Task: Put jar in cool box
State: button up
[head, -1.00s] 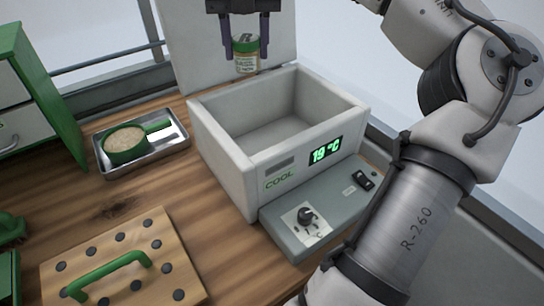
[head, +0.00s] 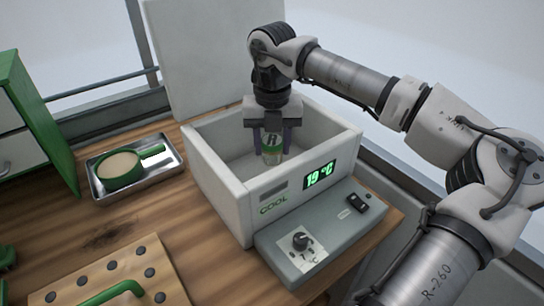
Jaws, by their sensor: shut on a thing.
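The jar (head: 272,152) has a pale label and green on it. It is held upright between the fingers of my gripper (head: 271,140). My gripper points down and is shut on the jar. The jar and fingertips are inside the box opening, below the level of the back rim. I cannot tell whether the jar's base touches the box floor.
The raised white lid (head: 205,60) stands behind the box. A grey control panel (head: 325,235) with a knob and switch sits in front. A peg board (head: 90,275) is at front left.

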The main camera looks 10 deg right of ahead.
aim_at(272, 158)
jog(key=shift+f, duration=2.25)
jog(key=shift+f, duration=0.25)
jog(key=o, duration=1)
jog(key=shift+r, duration=0.1)
jog(key=shift+r, duration=0.1)
jog(key=shift+r+p, duration=0.2)
jog(key=shift+p, duration=0.15)
notch_tip(272, 158, up, 12)
jog(key=shift+f+b, duration=0.1)
jog(key=shift+b, duration=0.6)
